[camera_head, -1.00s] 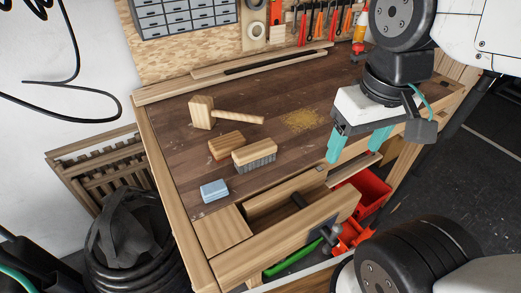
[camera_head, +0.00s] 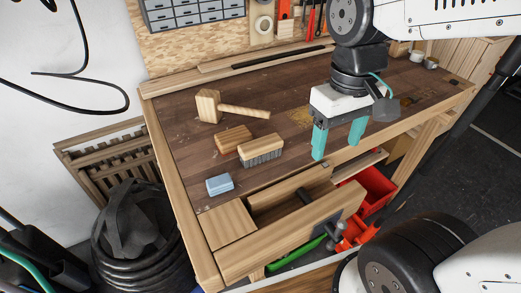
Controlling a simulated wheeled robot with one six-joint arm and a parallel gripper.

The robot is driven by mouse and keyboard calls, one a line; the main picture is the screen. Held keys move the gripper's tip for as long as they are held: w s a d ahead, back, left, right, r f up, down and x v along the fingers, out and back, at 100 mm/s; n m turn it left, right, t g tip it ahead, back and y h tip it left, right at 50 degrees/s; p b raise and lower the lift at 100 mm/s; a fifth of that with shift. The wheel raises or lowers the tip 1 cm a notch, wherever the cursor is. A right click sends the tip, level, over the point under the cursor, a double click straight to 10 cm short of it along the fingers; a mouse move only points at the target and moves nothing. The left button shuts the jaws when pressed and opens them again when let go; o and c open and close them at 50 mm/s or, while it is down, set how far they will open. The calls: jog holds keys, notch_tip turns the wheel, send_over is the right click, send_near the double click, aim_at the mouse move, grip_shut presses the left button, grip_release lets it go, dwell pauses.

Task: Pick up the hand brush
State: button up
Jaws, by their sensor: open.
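The hand brush (camera_head: 262,149) lies on the workbench, with a pale wooden back on top and grey bristles below. My gripper (camera_head: 338,148) is open and empty, its two teal fingers pointing down. It is to the right of the brush and apart from it, above the front part of the bench. Nothing hides the brush.
A wooden block (camera_head: 233,140) lies close to the left of the brush. A mallet (camera_head: 212,106) lies behind it, and a blue block (camera_head: 220,184) is in front. An open drawer (camera_head: 290,235) juts from the bench front. Red bins (camera_head: 377,185) stand below.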

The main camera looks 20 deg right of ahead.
aim_at(261, 143)
jog(key=w+a+f+n, duration=0.2)
jog(key=w+f+n, duration=0.1)
jog(key=w+n, duration=0.2)
jog(key=w+a+f+n, duration=0.2)
jog(key=w+a+n, duration=0.1)
jog(key=w+n, duration=0.2)
jog(key=w+a+f+n, duration=0.3)
jog(key=w+n, duration=0.3)
jog(key=w, duration=0.1)
jog(key=shift+w+a+f, duration=0.15)
jog(key=shift+w+f, duration=0.15)
jog(key=shift+f, duration=0.05)
jog(key=shift+w+r+n, duration=0.2)
jog(key=shift+w+n, duration=0.05)
jog(key=shift+n, duration=0.35)
jog(key=shift+w+a+n+t, duration=0.1)
jog(key=shift+n+t, duration=0.2)
jog(key=shift+n, duration=0.1)
jog(key=shift+f, duration=0.65)
notch_tip(261, 143, down, 7)
jog(key=shift+w+r, duration=0.1)
jog(key=shift+r, duration=0.1)
jog(key=c, duration=1.1)
